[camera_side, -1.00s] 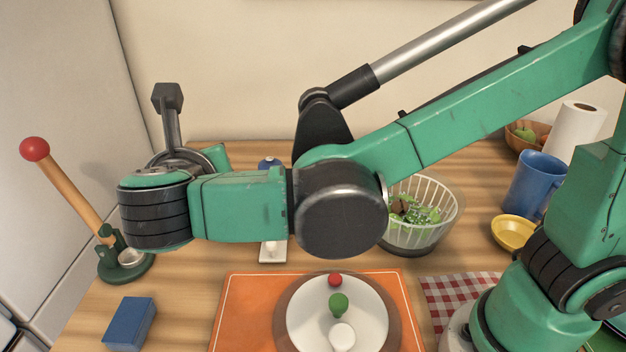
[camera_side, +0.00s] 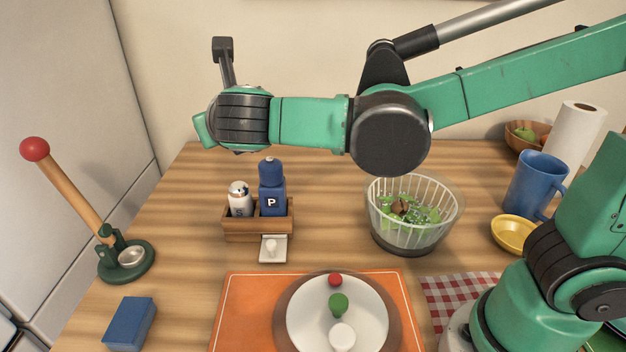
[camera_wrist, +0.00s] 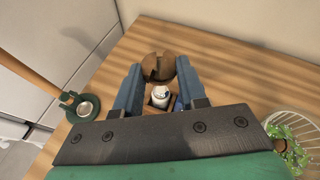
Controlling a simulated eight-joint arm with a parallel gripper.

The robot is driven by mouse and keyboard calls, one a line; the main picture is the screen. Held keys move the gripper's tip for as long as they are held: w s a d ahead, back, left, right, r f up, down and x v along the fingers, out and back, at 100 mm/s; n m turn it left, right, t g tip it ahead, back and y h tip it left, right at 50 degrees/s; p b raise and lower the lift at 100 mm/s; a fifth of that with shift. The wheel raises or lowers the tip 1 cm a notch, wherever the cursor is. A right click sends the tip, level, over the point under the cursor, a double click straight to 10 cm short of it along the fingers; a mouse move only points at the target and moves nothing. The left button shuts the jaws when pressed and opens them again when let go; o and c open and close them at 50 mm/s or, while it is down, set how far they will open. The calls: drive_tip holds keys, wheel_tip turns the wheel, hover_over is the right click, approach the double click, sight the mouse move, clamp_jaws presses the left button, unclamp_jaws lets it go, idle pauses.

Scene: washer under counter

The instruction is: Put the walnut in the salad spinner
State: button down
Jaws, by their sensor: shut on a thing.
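My gripper (camera_wrist: 159,70) is shut on a brown round thing with a dark notch (camera_wrist: 158,62), held between the blue fingertips. I cannot tell for sure that it is the walnut. In the side view the fingers and the held thing are hidden behind my wrist, which is above the wooden caddy. The salad spinner (camera_side: 385,228), a clear ribbed bowl with a dark base, stands open to the right of my wrist and lower. Green leaves and brown pieces (camera_side: 401,207) lie in it. Its rim shows at the right edge of the wrist view (camera_wrist: 283,113).
The wooden caddy (camera_side: 245,229) holds a white shaker (camera_side: 239,198) and a blue pepper bottle (camera_side: 271,190). A red-knobbed lever press (camera_side: 125,262) stands left. A plate (camera_side: 305,318), blue sponge (camera_side: 130,322), yellow bowl (camera_side: 510,235) and blue mug (camera_side: 533,185) stand around.

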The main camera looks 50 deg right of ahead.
drive_tip(key=m+g+h, duration=0.1)
drive_tip(key=m+h, duration=0.1)
hover_over(224, 315)
wheel_tip(224, 315, down, 3)
drive_tip(key=shift+f, duration=0.15)
wheel_tip(224, 315, down, 20)
drive_tip(key=shift+r, duration=0.2)
drive_tip(key=shift+f, duration=0.1)
drive_tip(key=shift+f, duration=0.1)
drive_tip(key=shift+c, duration=2.4)
unclamp_jaws()
